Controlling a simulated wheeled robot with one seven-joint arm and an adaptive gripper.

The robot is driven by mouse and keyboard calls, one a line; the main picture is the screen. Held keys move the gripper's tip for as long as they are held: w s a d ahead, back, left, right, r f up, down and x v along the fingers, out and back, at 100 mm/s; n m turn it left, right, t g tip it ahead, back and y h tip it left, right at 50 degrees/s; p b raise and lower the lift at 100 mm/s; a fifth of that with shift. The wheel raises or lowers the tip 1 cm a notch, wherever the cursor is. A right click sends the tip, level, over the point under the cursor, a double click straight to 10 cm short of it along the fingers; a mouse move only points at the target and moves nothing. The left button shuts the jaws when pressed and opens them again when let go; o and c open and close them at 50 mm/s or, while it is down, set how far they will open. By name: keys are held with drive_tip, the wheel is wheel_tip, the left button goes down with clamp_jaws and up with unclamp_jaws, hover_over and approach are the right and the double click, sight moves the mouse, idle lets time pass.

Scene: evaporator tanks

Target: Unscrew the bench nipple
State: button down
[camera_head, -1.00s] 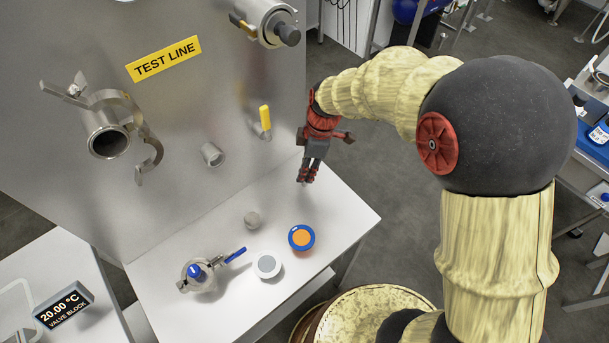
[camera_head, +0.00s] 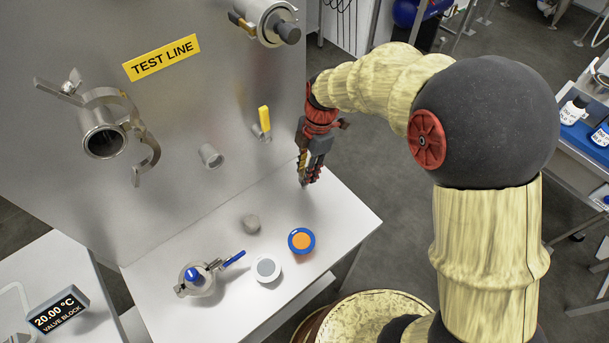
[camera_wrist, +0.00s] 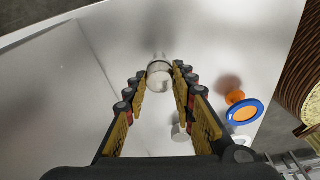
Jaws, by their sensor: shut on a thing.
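The pale, shiny round piece that I take to be the bench nipple (camera_wrist: 160,76) sits between my fingertips in the wrist view, with a narrower part beyond it. My gripper (camera_wrist: 159,72) is shut on it, one finger on each side. In the head view my gripper (camera_head: 306,180) points down near the back right of the white bench (camera_head: 345,212), close to the wall panel. There its fingers hide the nipple. Whether the nipple's far end is still seated in something cannot be seen.
A grey knob-like piece (camera_head: 251,223), an orange disc with a blue rim (camera_head: 301,240), a grey-and-white disc (camera_head: 267,268) and a blue-handled valve (camera_head: 198,277) stand on the bench. The steel panel (camera_head: 210,90) carries a yellow-handled valve (camera_head: 264,120) and a stub (camera_head: 210,156).

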drive_tip(key=c, duration=1.7)
unclamp_jaws()
drive_tip(key=shift+c, duration=0.2)
